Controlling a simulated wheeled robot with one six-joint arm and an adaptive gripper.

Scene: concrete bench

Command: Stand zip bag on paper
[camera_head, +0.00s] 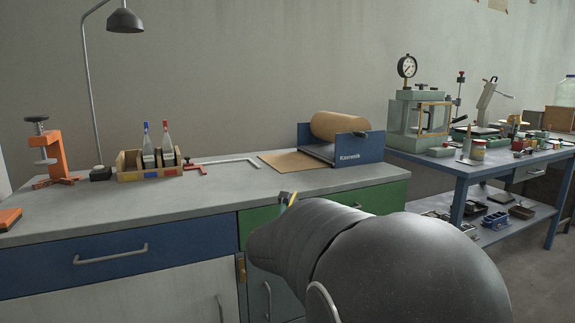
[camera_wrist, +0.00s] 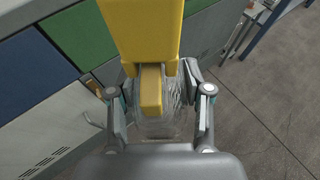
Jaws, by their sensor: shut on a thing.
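A clear plastic zip bag (camera_wrist: 173,98) is between the two fingers of my gripper (camera_wrist: 157,84) in the wrist view. A yellow thing (camera_wrist: 140,28) runs from the top of that view down to the bag; I cannot tell whether it is inside the bag or behind it. My gripper is shut on the bag. In the head view my arm hides most of the gripper and bag, in front of the bench. The brown paper (camera_head: 292,161) lies flat on the bench, drawn from the roll (camera_head: 338,125) in its blue-sided dispenser.
A wooden crate with bottles (camera_head: 150,173), a steel square (camera_head: 225,163) and an orange clamp stand (camera_head: 52,157) stand left of the paper. A blue workbench (camera_head: 462,171) with equipment is on the right.

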